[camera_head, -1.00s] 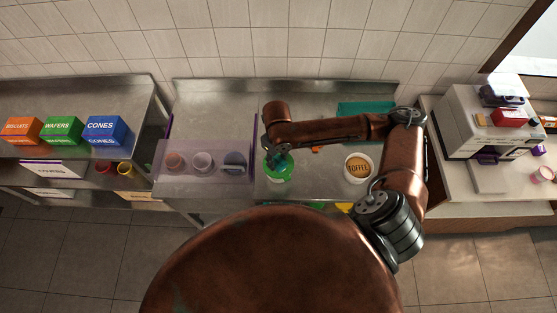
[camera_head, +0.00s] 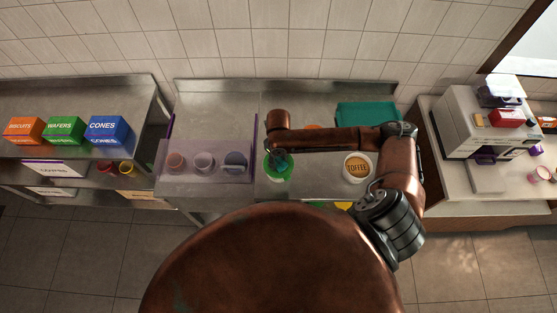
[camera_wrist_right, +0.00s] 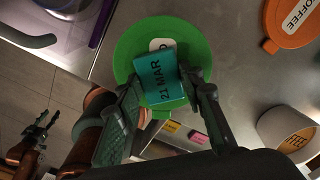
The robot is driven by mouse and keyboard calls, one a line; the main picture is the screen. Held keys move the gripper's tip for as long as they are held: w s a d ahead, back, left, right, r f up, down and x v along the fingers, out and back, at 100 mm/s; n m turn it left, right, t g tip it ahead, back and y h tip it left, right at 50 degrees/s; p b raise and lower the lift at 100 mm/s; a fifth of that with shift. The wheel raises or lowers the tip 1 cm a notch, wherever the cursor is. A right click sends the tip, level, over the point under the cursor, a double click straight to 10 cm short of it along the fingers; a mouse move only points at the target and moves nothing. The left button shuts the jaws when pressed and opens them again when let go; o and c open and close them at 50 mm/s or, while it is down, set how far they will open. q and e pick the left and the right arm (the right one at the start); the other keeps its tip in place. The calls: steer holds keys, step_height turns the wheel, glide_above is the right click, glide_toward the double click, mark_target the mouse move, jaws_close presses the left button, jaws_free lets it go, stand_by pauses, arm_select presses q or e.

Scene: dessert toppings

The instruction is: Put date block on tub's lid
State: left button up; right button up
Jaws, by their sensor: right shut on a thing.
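The date block (camera_wrist_right: 160,78) is a teal block reading "21 MAR" in the right wrist view. My right gripper (camera_wrist_right: 165,92) is shut on it, with one finger at each side. The block is over the round green lid (camera_wrist_right: 195,42), which carries a partly hidden white label. I cannot tell whether the block touches the lid. In the head view the green lid (camera_head: 284,176) lies below my right gripper (camera_head: 278,158), near the counter's front edge.
A tub marked TOFFEE (camera_head: 357,168) stands to the right of the green lid. A clear-walled section with several cups (camera_head: 204,161) is on the left. A teal tray (camera_head: 367,113) is at the back.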

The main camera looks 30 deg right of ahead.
mark_target(278, 163)
steer(key=o, duration=1.1)
step_height(278, 163, up, 12)
steer(key=b, duration=0.1)
steer(key=shift+r+b, duration=0.15)
steer(key=shift+b, duration=0.25)
